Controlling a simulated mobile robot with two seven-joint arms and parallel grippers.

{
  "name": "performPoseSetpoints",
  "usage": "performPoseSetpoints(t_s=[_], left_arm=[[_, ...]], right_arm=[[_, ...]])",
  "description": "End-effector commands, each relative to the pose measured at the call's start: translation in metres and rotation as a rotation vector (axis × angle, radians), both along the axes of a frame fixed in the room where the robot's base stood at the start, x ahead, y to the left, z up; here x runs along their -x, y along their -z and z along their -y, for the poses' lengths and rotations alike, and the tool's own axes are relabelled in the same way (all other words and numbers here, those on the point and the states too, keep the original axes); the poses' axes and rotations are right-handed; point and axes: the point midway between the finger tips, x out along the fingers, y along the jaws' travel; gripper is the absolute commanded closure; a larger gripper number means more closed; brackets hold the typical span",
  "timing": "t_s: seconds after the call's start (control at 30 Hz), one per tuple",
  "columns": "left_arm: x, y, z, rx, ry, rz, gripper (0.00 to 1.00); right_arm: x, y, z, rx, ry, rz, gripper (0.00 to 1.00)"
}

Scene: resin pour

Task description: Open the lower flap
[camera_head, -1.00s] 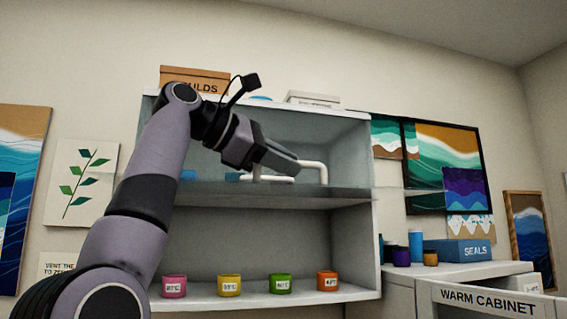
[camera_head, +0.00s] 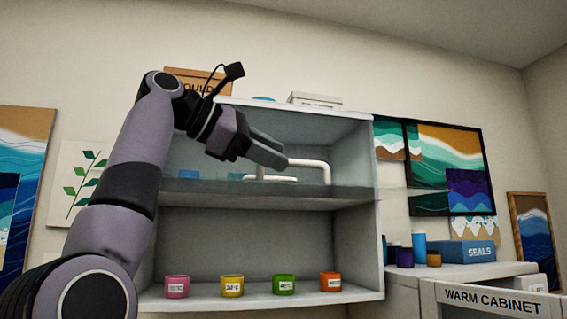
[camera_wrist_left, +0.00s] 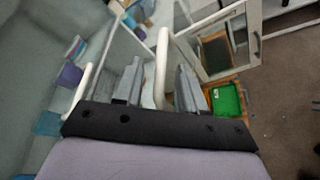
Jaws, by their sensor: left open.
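The grey shelf unit (camera_head: 357,225) has an upper and a lower compartment. A white bar handle (camera_head: 322,166) shows at the upper compartment, by a see-through panel (camera_head: 300,197) at middle-shelf height. I cannot tell which flap the panel belongs to. My left gripper (camera_head: 270,150) is open, its fingertips close to the handle in the head view. In the left wrist view the two grey fingers (camera_wrist_left: 159,86) are apart, and a white bar (camera_wrist_left: 162,50) runs up between them. Contact cannot be told. My right gripper is not in view.
Pink (camera_head: 177,287), yellow (camera_head: 232,286), green (camera_head: 284,284) and orange (camera_head: 330,282) cups stand on the lower shelf. A warm cabinet (camera_head: 490,300) stands at the right with a blue seals box (camera_head: 460,251) on top. A mould box (camera_head: 190,80) sits on the unit.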

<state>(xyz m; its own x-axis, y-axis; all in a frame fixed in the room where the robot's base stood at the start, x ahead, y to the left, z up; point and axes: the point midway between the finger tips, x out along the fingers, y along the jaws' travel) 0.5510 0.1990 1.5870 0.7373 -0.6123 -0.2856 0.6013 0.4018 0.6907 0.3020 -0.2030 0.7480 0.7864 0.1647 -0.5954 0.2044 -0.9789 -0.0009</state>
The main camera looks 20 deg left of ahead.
Motion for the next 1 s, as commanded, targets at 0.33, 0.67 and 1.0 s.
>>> performPoseSetpoints(t_s=[0.33,0.67,1.0], left_arm=[[0.028,-0.011,-0.024,0.001,-0.001,0.0,0.6],[0.028,-0.011,-0.024,0.001,0.0,-0.001,0.6],[0.028,-0.011,-0.024,0.0,0.0,0.0,0.6]], right_arm=[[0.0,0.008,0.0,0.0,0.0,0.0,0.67],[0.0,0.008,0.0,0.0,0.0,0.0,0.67],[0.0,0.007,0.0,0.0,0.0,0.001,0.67]])
